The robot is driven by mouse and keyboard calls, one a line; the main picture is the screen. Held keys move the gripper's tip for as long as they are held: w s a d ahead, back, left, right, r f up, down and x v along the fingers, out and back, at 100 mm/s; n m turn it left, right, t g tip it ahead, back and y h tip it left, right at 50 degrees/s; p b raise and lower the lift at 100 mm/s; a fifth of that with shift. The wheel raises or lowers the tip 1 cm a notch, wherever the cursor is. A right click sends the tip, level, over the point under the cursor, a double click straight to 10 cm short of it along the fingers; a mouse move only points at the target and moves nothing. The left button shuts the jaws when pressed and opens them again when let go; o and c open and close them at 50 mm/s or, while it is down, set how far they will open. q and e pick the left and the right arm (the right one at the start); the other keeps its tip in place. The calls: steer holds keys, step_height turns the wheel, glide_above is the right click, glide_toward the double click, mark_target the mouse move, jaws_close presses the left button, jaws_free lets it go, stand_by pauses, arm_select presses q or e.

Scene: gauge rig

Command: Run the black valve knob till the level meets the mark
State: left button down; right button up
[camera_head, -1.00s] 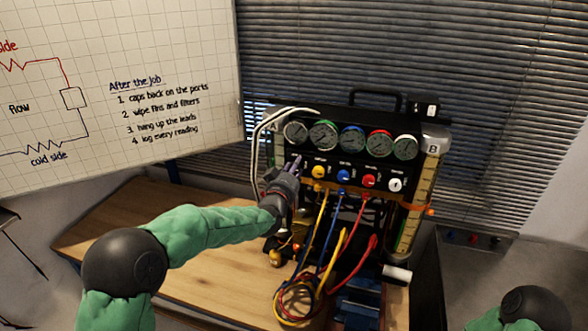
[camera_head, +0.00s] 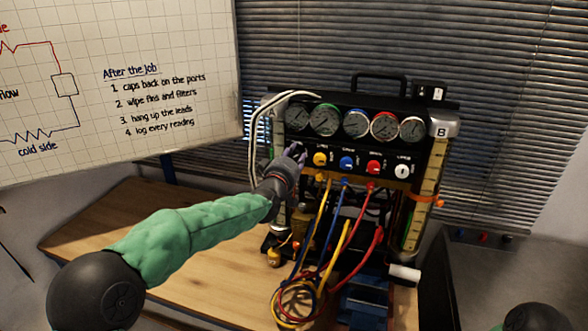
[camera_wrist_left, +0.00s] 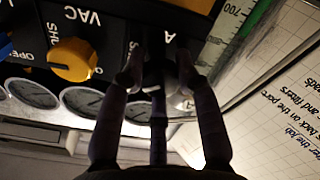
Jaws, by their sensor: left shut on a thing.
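The gauge rig (camera_head: 330,150) stands on the wooden bench. My left gripper (camera_head: 297,153) is at the left end of its knob row. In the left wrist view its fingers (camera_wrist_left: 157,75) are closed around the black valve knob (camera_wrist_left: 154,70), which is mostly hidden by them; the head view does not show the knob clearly. A scale (camera_wrist_left: 227,25) reading 700 runs beside it in the wrist view. Column A (camera_head: 279,120) is partly covered by my arm. Column B (camera_head: 430,165) has an orange marker (camera_head: 440,203). I cannot read a level against a mark. My right gripper is out of view.
Yellow (camera_head: 320,158), blue (camera_head: 346,162), red (camera_head: 373,167) and white (camera_head: 402,171) knobs sit right of my gripper, below several gauges. Coloured hoses (camera_head: 300,300) hang in front and coil on the bench. The bench's left part (camera_head: 120,215) is clear.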

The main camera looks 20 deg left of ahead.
arm_select(q)
steer(key=n+b, duration=0.5)
steer(key=shift+f+n+b, duration=0.15)
steer(key=shift+n+b, duration=0.15)
steer(key=shift+b, duration=0.05)
steer(key=n+b, duration=0.2)
steer(key=n, duration=0.1)
steer(key=shift+n+b, duration=0.8)
steer(key=shift+n, duration=0.4)
steer(key=c, duration=0.9)
jaws_free()
steer(key=s, duration=1.2)
steer(key=shift+a, duration=0.25)
